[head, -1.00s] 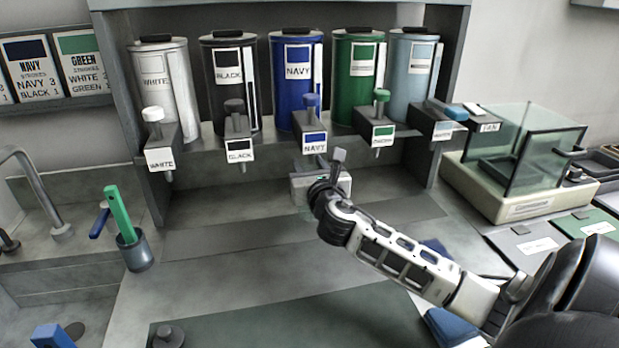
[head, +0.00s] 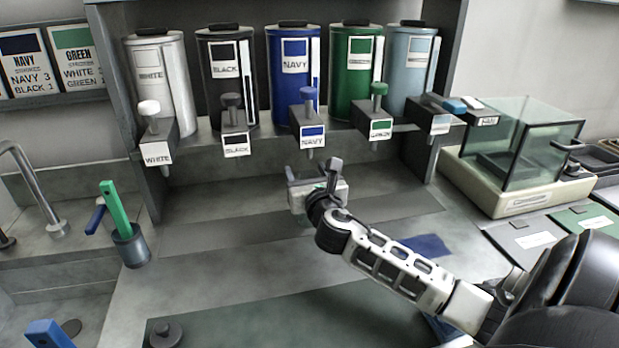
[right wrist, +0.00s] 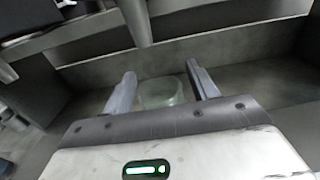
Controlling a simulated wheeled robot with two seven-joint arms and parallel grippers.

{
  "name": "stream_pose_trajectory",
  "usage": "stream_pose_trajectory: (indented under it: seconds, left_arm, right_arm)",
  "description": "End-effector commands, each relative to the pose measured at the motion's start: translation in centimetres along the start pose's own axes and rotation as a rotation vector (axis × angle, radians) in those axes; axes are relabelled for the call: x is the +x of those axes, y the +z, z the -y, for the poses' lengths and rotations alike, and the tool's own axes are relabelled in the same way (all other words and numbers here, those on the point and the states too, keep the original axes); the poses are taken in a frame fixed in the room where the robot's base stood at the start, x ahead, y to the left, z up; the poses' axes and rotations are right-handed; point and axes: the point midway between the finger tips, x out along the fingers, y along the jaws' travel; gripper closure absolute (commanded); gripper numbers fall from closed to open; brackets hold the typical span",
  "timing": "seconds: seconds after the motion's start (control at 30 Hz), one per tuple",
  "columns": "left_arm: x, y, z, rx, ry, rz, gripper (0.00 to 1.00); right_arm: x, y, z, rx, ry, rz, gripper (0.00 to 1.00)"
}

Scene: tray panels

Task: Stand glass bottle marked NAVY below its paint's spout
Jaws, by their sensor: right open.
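The navy paint canister (head: 290,95) stands on the shelf among the others. Its tap, labelled NAVY (head: 312,137), has a spout pointing down. My right gripper (head: 318,187) is low in the bay, just below and in front of this spout. In the right wrist view its two fingers (right wrist: 160,88) are apart. A clear glass bottle (right wrist: 162,93) stands upright between them; I cannot tell whether either finger touches it. A spout (right wrist: 137,22) shows above and a little left of the bottle. The bottle's mark is not readable, and my gripper hides the bottle in the head view. My left gripper is not in view.
White (head: 156,150), black (head: 235,140) and green (head: 380,125) taps hang beside the navy one, with a light blue canister (head: 410,70) at right. A glass-walled box (head: 530,150) stands at right. A cup with a green-handled tool (head: 130,245) stands left. The bay floor left is clear.

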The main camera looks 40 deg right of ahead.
Motion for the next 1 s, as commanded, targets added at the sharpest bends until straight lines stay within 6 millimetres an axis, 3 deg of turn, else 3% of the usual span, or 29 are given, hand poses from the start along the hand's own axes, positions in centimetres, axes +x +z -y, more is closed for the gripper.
stream_pose_trajectory:
  seconds: [0.17,0.4,0.6,0.77,1.0]
  left_arm:
    - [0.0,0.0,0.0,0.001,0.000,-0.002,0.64]
    - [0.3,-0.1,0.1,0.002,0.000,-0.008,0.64]
    - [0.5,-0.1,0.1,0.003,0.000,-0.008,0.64]
    - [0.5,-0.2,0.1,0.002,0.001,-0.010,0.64]
    - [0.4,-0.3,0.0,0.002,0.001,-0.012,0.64]
  right_arm:
    - [-1.9,0.1,0.0,-0.001,0.002,-0.001,0.42]
    - [-7.2,0.0,0.0,0.000,0.002,-0.003,0.42]
    - [-10.5,0.1,0.0,0.000,0.001,-0.001,0.42]
    - [-11.8,0.2,0.0,0.000,-0.001,0.001,0.42]
    - [-12.0,0.2,0.0,0.001,-0.001,0.002,0.42]
